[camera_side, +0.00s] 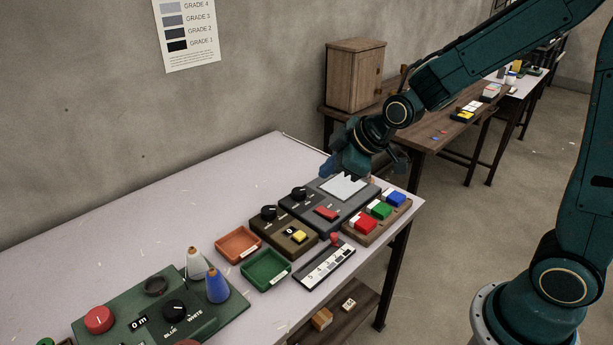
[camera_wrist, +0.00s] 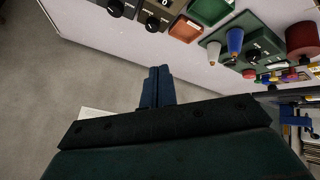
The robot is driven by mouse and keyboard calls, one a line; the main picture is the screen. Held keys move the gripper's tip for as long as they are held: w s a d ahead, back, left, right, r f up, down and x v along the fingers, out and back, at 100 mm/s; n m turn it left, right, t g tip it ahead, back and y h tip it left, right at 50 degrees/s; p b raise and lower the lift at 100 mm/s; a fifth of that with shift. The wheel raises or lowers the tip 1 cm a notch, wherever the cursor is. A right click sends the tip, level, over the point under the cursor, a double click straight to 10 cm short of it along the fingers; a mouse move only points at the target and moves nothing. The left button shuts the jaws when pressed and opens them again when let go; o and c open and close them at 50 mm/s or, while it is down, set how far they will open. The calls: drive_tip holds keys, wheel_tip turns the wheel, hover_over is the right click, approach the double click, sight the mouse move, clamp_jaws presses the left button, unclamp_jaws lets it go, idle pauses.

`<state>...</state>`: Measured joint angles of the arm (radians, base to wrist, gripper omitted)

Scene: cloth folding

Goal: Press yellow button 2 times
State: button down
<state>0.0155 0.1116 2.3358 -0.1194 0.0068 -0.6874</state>
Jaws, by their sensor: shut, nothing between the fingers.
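A slider unit (camera_side: 323,264) is in front. Orange (camera_side: 238,244) and green (camera_side: 265,268) trays are left.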

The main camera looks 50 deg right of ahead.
sight(304, 236)
drive_tip(key=w+f+n+t, duration=0.1)
drive_tip(key=w+f+n, duration=0.2)
drive_tip(key=w+f, duration=0.4)
wheel_tip(304, 236, down, 4)
drive_tip(key=shift+a+r+y, duration=0.25)
drive_tip(key=shift+a+y, duration=0.05)
drive_tip(key=shift+a, duration=0.05)
drive_tip(key=shift+f, duration=4.35)
drive_tip(key=shift+s+f, duration=0.1)
drive_tip(key=shift+f, duration=0.85)
drive_tip(key=shift+r, duration=0.9)
drive_tip(key=shift+r, duration=0.1)
idle(0.4)
